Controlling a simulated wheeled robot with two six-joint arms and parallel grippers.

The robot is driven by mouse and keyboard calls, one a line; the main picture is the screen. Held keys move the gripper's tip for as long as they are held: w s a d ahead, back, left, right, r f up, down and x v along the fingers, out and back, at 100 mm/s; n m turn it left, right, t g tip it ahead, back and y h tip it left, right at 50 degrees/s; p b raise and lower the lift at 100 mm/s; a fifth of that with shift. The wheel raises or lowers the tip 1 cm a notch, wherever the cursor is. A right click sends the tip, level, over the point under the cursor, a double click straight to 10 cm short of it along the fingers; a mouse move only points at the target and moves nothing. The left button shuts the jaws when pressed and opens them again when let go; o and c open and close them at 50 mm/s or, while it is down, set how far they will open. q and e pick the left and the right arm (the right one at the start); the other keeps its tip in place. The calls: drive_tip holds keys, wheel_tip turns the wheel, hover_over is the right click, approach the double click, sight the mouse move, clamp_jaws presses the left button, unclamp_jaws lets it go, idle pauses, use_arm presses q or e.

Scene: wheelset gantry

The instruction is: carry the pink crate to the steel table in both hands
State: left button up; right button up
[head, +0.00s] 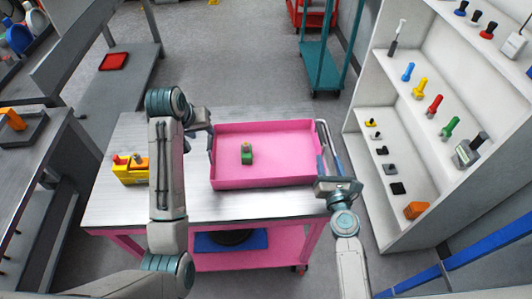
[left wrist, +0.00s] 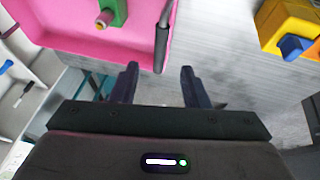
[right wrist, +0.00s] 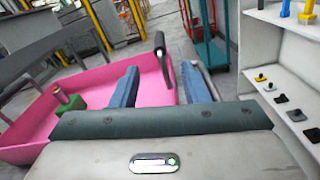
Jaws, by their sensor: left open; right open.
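The pink crate (head: 265,178) sits upright on a steel-topped table with a pink frame (head: 120,205). A green part (head: 247,155) stands inside the crate. The crate has a dark handle on each end: the left-end handle (left wrist: 162,42) shows in the left wrist view, the right-end handle (right wrist: 161,58) in the right wrist view. My left gripper (left wrist: 160,84) is open and empty at the crate's left end, the handle lying just ahead of its fingers. My right gripper (right wrist: 163,84) is open at the right end, its handle ahead between the fingertips. Contact cannot be told.
A yellow block (head: 130,170) stands on the tabletop left of the crate. White shelves (head: 385,215) with several coloured parts rise close on the right. A grey bench with a red tray (head: 114,61) is at back left; a teal cart (head: 320,70) is behind. Floor between is clear.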

sight(209, 139)
use_arm(q)
drive_tip(key=x, duration=1)
drive_tip(key=shift+w+f, duration=0.1)
drive_tip(key=shift+f, duration=0.05)
use_arm(e)
drive_tip(key=w, duration=1)
drive_tip(key=shift+w+a, duration=0.2)
drive_tip(key=shift+a, duration=0.15)
use_arm(q)
clamp_jaws()
use_arm(e)
clamp_jaws()
drive_tip(key=shift+r, duration=0.1)
